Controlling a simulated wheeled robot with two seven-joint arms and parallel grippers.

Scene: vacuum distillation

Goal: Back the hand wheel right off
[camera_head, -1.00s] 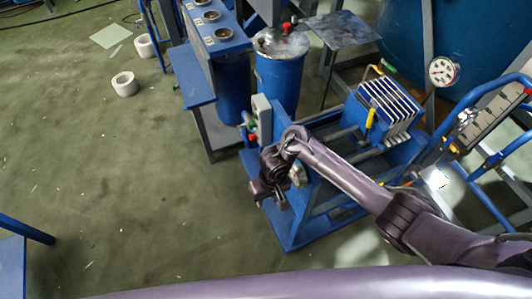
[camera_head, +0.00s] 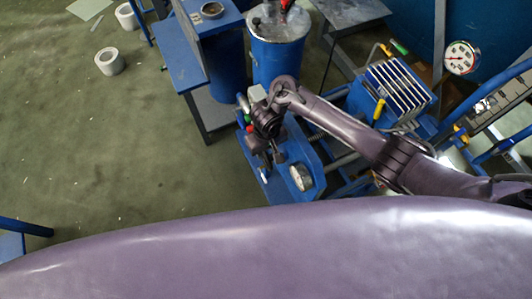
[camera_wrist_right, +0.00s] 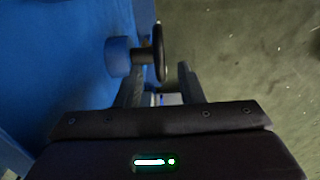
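The hand wheel (camera_wrist_right: 159,52) is dark and seen edge-on in the right wrist view. It sits on a short dark stem from a round blue fitting (camera_wrist_right: 117,56). My right gripper (camera_wrist_right: 160,76) is open, with one finger on each side of the wheel's lower rim. I cannot tell whether either finger touches it. In the head view my right gripper (camera_head: 266,150) hangs at the left end of the blue frame (camera_head: 283,188). I cannot make out the wheel clearly there, as the gripper and wrist are dark against it. My left gripper is not in view.
A pale round gauge (camera_head: 301,177) is close to the right of the gripper. A blue drum (camera_head: 278,58) and a blue bench (camera_head: 187,65) stand behind. A finned blue block (camera_head: 393,90) is to the right.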

